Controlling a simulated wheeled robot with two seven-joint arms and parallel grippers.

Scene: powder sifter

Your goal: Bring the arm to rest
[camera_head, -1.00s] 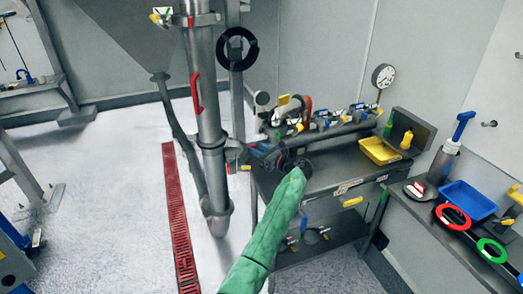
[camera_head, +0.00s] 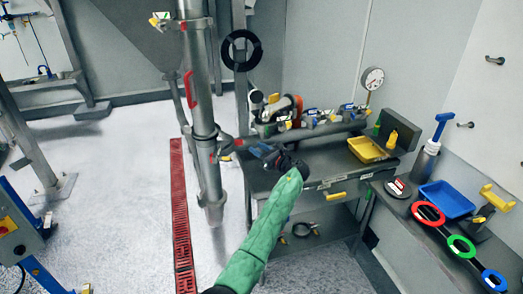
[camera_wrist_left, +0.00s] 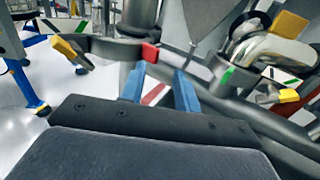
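My left arm, in a green sleeve, reaches up from the bottom middle of the head view. Its dark left gripper (camera_head: 262,152) with blue fingers is over the left end of the grey workbench (camera_head: 330,165), just right of the vertical steel pipe (camera_head: 203,120). In the left wrist view two blue fingers (camera_wrist_left: 160,88) stand apart with nothing held between them. A pipe clamp with a red tip (camera_wrist_left: 150,53) shows beyond them. I cannot tell whether the fingers touch anything. My right gripper is in neither view.
Valves and pipework (camera_head: 300,118) run along the back of the bench. A yellow tray (camera_head: 367,150) sits at its right. A side shelf holds a blue tray (camera_head: 446,200) and coloured rings (camera_head: 428,214). Floor left of the red grate (camera_head: 181,220) is mostly clear.

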